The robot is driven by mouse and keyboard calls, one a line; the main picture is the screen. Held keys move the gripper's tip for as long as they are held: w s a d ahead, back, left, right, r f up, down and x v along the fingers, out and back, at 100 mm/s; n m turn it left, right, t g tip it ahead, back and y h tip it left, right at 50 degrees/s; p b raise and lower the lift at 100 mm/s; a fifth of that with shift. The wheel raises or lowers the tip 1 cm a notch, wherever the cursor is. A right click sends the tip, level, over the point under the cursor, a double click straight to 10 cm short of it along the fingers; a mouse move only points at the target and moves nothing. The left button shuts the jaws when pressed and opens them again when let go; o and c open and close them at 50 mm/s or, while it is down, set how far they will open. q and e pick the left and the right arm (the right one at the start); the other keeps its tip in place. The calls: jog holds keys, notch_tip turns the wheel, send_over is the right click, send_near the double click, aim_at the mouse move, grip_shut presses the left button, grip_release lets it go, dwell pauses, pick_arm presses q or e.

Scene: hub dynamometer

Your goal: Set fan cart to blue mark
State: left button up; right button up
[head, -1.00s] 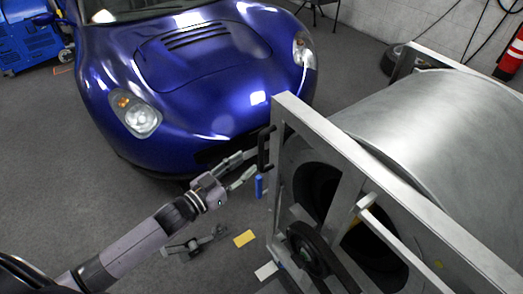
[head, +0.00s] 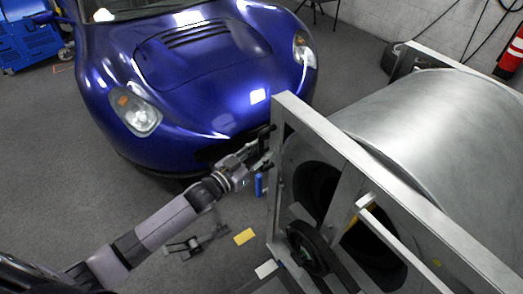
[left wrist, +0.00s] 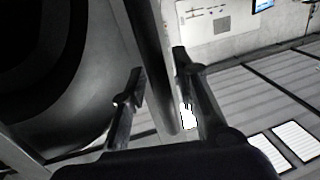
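The fan cart, a silver metal frame (head: 335,125) with a large drum (head: 440,115), fills the right of the head view. A black upright handle (head: 264,146) is on its left post. My left gripper (head: 260,153) is at this handle. In the left wrist view, my left gripper (left wrist: 157,100) has its fingers apart, one on each side of a dark upright bar (left wrist: 160,70); I see no clear contact. A blue patch (head: 259,185), likely the blue mark, shows just left of the cart's post. My right gripper is not in view.
A yellow mark (head: 243,237) and a white mark (head: 265,269) are on the grey floor left of the cart. A blue car (head: 200,80) stands close behind my left gripper. A black wheel (head: 308,248) is at the cart's lower front. Open floor lies at the left.

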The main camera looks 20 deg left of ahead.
pick_arm(q)
grip_shut()
dwell(0.6)
